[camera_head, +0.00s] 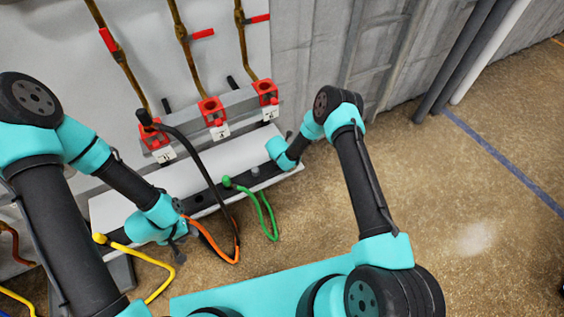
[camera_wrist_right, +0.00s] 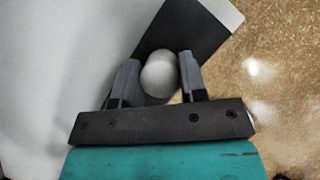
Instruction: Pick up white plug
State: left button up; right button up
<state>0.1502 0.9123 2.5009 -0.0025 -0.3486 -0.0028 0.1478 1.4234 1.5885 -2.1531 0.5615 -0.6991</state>
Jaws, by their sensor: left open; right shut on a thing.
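The white plug (camera_wrist_right: 159,74) shows as a pale rounded end between the two fingers of my right gripper (camera_wrist_right: 158,80) in the right wrist view. That gripper is shut on it, above a dark strip (camera_wrist_right: 190,35). In the head view my right gripper (camera_head: 262,168) is small and dark over the right end of the white shelf (camera_head: 287,171); the plug is hard to make out there. My left gripper (camera_head: 180,245) is open near the shelf's front left, partly hidden by its own wrist.
A green plug (camera_head: 227,181) with a green cable and a yellow plug (camera_head: 100,238) with a yellow cable sit along the shelf. Red-topped valve fittings (camera_head: 212,111) line the panel behind. Open brown floor lies to the right.

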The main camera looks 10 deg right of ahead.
jog(key=shift+r, duration=0.1)
jog(key=r, duration=0.7)
jog(key=shift+s+a, duration=0.1)
jog(key=shift+s, duration=0.1)
jog(key=s+a, duration=0.4)
jog(key=s, duration=0.3)
jog(key=s+a, duration=0.5)
jog(key=s, duration=0.3)
jog(key=shift+f, duration=0.1)
